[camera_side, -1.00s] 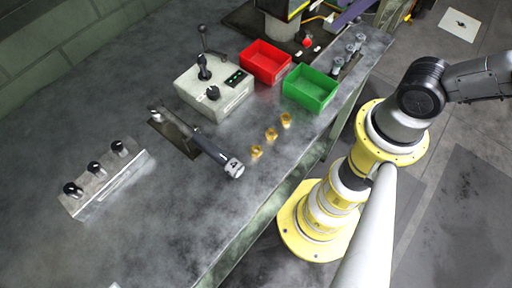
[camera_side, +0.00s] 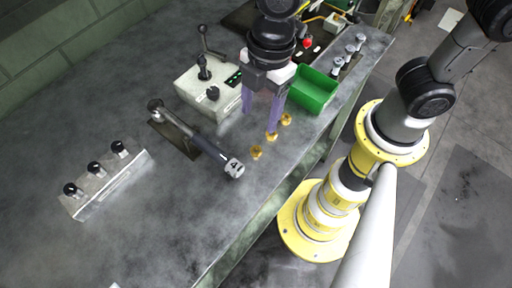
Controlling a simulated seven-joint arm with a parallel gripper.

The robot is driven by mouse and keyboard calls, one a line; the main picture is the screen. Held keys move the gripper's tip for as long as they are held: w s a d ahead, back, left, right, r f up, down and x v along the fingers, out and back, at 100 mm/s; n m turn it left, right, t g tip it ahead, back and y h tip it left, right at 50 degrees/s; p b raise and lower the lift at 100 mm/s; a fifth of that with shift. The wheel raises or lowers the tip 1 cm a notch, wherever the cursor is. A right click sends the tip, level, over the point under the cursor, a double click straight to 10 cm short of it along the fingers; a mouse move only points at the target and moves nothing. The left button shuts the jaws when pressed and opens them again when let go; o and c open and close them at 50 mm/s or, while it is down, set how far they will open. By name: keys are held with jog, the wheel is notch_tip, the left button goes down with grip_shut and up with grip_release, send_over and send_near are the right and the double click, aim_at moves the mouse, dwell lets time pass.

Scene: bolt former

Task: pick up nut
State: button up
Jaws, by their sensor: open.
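Three brass-coloured nuts lie in a slanted row on the grey table: a near nut (camera_side: 256,152), a middle nut (camera_side: 271,135) and a far nut (camera_side: 286,119). My gripper (camera_side: 262,122) points down with its two purple fingers apart. The fingertips are close to the middle nut, and one finger appears just above it or beside it. I cannot tell whether a finger touches it. No nut is seen held.
A green bin (camera_side: 314,90) stands right of my gripper. A control box (camera_side: 208,92) with levers is at the left. A dark lever tool (camera_side: 195,135) lies nearby, and a block with black knobs (camera_side: 95,178) is further left. The table's front left is clear.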

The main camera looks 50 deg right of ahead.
send_over(256, 153)
jog(key=d, duration=0.1)
jog(key=f, duration=0.4)
jog(key=shift+w+f, duration=0.25)
jog(key=shift+f, duration=0.15)
jog(key=shift+s+a+f, duration=0.15)
jog(key=shift+f, duration=1.2)
jog(key=shift+s+a+f, duration=0.1)
jog(key=shift+a+f, duration=0.05)
jog(key=shift+f, duration=1.2)
grip_shut()
